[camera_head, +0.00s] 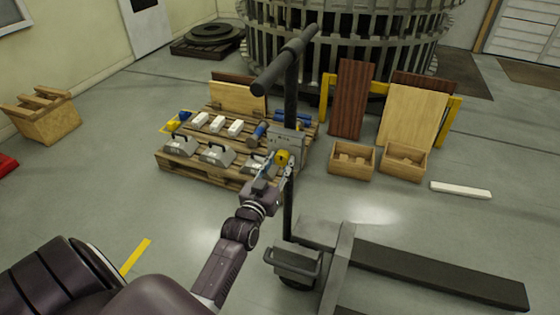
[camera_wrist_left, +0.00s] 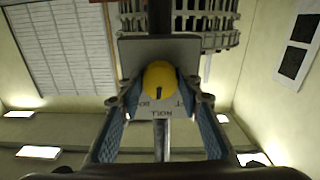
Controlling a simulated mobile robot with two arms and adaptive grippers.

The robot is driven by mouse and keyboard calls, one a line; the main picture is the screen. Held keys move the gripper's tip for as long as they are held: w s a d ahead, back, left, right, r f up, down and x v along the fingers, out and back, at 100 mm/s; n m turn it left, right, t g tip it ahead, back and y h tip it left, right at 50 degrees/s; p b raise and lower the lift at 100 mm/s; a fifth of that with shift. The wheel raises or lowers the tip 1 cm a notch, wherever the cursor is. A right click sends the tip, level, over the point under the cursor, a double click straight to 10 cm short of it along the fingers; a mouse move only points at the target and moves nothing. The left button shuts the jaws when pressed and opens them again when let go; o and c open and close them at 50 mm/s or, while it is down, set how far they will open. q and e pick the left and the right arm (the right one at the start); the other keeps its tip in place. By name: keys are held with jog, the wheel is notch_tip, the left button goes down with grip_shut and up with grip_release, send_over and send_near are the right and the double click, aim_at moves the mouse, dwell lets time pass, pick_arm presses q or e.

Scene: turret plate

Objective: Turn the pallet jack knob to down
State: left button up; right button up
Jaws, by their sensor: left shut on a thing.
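The pallet jack (camera_head: 291,115) stands in the middle of the head view, its upright handle shaft topped by a crossbar. A grey plate (camera_head: 287,140) on the shaft carries the yellow knob (camera_head: 282,157). My left gripper (camera_head: 283,164) is at the knob, its fingers around it. In the left wrist view the yellow knob (camera_wrist_left: 160,80) sits between the two blue-padded fingers of the left gripper (camera_wrist_left: 161,100). The plate (camera_wrist_left: 150,52) behind it shows lettering, with "ROLL" readable below the knob; the rest is partly covered. My right gripper is not in view.
A wooden pallet (camera_head: 205,170) with grey handled blocks, white blocks and blue cylinders stands behind the jack. Two small wooden crates (camera_head: 352,160) stand to the right, before leaning boards (camera_head: 410,122). The jack's forks (camera_head: 430,275) extend low to the right. Open floor lies left.

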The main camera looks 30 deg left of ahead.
pick_arm(q)
jog(key=m+p, duration=0.2)
jog(key=m, duration=0.2)
jog(key=shift+r, duration=0.1)
jog(key=m+p, duration=0.1)
jog(key=m, duration=0.3)
jog(key=shift+m, duration=0.4)
jog(key=o, duration=1.2)
jog(key=shift+c, duration=0.2)
jog(key=shift+s, duration=0.1)
jog(key=v, duration=1.2)
